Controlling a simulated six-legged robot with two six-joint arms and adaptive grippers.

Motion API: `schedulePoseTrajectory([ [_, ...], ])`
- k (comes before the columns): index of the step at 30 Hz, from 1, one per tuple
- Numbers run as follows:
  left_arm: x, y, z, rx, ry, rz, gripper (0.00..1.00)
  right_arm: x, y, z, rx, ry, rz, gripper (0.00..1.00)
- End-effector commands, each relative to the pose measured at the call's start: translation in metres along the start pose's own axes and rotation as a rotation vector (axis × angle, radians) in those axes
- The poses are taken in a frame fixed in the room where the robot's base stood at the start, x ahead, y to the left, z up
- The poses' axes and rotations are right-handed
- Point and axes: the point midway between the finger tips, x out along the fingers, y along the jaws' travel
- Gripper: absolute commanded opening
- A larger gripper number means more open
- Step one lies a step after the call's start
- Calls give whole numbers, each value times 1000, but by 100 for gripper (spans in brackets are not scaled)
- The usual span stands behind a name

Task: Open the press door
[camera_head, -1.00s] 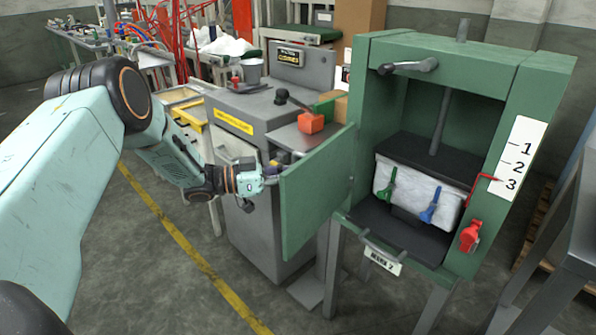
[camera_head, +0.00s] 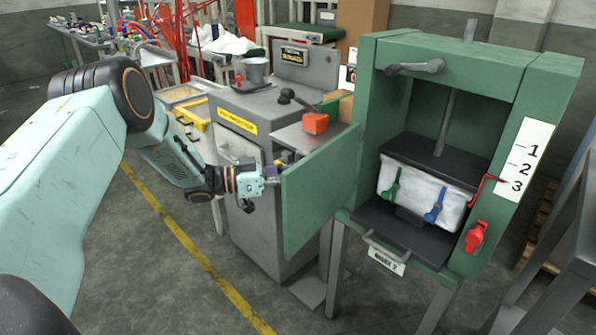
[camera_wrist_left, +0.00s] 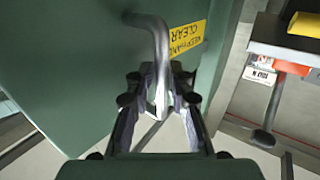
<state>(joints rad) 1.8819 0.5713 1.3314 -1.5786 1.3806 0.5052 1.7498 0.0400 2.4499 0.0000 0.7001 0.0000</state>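The green press (camera_head: 567,90) stands at the right in the head view. Its door (camera_head: 318,190) is swung wide open to the left, and the press chamber is uncovered. My left gripper (camera_head: 272,176) is at the door's outer edge. In the left wrist view, the bent metal door handle (camera_wrist_left: 160,45) runs between the fingers of my left gripper (camera_wrist_left: 161,85), which look closed around it. The green door panel (camera_wrist_left: 60,70) fills the left of that view, with a yellow label (camera_wrist_left: 187,37) beside the handle. My right gripper is out of view.
Inside the press, a white block (camera_head: 418,190) with green and blue clips sits on a dark plate. A grey machine (camera_head: 245,110) stands close behind the door. Floor is clear at lower left.

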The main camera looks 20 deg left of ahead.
Motion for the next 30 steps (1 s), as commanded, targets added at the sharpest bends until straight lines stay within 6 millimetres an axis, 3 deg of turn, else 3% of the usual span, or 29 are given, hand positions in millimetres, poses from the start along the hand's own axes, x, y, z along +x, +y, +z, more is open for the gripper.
schedulePoseTrajectory([
  [4, 1, -1, -2, 4, 2, 0, 34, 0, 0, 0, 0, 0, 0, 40],
  [14, -2, -3, -4, 7, 5, -2, 34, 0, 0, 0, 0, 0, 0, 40],
  [17, -14, -4, -4, 7, 5, -4, 34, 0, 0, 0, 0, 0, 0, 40],
  [30, -98, -4, -3, 6, 4, -4, 34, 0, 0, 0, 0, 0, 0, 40],
])
